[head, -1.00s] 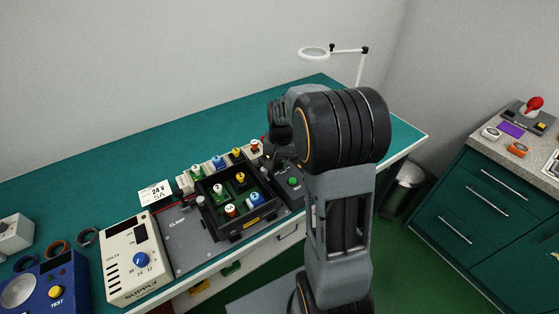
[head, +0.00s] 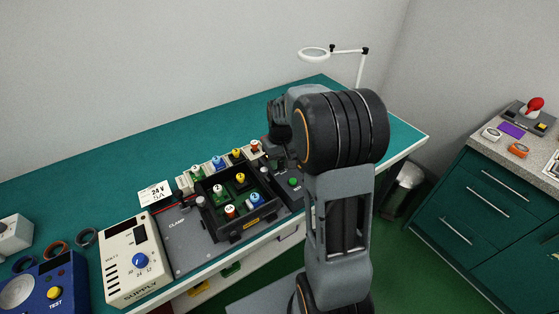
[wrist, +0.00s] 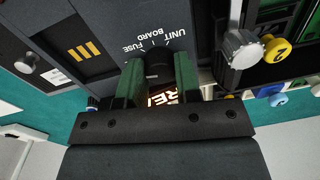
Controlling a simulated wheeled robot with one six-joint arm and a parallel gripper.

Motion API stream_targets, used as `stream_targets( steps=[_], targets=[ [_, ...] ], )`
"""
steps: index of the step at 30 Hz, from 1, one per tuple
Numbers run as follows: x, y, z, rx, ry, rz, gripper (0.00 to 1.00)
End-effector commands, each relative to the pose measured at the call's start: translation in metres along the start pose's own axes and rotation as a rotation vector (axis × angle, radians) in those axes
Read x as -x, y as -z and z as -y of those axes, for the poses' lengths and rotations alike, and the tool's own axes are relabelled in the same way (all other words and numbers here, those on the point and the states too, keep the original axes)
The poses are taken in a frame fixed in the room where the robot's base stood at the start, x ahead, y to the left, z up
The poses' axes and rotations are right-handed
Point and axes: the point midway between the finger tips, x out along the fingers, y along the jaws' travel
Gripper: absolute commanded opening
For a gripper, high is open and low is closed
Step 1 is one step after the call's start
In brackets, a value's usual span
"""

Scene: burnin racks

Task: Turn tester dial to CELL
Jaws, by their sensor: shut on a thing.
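The tester dial (wrist: 156,57) is a dark round knob on a dark panel in the wrist view. The white words UNIT, BOARD and FUSE stand around its far side. No CELL label shows; part of the dial's rim is hidden by my fingers. My gripper (wrist: 159,72) has its two green-padded fingers on either side of the dial, shut on it. A lit orange sign, partly covered, shows between the fingers. In the head view the tester (head: 293,183), with a green button, is at the bench's right part; my arm hides the dial and fingertips.
A black tray (head: 237,238) with coloured knobbed parts stands left of the tester, with more such parts behind it. The cream supply box (head: 133,262) and blue test box (head: 52,286) are further left.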

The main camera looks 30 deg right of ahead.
Motion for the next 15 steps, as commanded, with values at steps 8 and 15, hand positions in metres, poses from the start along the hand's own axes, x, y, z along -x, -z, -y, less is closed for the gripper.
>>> stream_targets(
  steps=[8, 15],
  targets=[
    [0.001, 0.0008, 0.0001, 0.009, 0.0, -0.003, 0.07],
    [0.001, 0.0008, 0.0001, 0.008, 0.0, -0.003, 0.35]
  ],
)
